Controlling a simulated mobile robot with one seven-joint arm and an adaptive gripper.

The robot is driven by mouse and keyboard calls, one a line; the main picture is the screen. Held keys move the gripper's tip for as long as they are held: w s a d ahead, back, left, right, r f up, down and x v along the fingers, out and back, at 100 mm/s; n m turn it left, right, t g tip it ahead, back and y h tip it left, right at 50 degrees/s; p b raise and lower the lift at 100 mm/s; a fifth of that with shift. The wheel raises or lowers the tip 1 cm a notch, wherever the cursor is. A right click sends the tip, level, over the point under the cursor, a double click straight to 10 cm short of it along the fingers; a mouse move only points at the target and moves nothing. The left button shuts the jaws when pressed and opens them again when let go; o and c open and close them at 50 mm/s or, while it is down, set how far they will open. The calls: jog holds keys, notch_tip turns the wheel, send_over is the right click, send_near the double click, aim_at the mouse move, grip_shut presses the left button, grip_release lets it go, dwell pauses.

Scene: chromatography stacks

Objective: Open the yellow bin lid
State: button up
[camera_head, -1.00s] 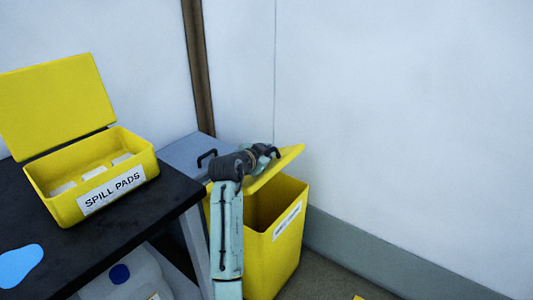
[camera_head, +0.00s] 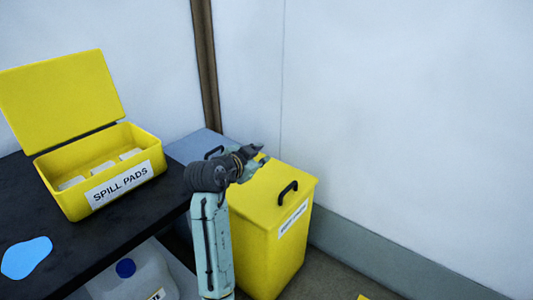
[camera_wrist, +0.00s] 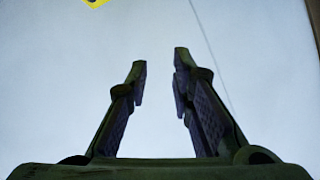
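The yellow bin (camera_head: 275,250) stands on the floor to the right of the black bench, with a white label on its front. Its yellow lid (camera_head: 262,198) lies flat over the top, shut, with a black handle (camera_head: 288,191) near the front right edge. My gripper (camera_head: 261,154) is above the lid's back left part, apart from the handle. In the wrist view my gripper (camera_wrist: 160,72) has its fingers apart with nothing between them. My arm hides the lid's left side.
An open yellow spill pads box (camera_head: 70,200) sits on the black bench (camera_head: 110,235), with a blue patch (camera_head: 26,258) in front. A grey-blue box (camera_head: 190,148) stands behind my arm. A jug (camera_head: 135,283) is under the bench. Walls close off the back and right.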

jog(key=shift+v, duration=0.85)
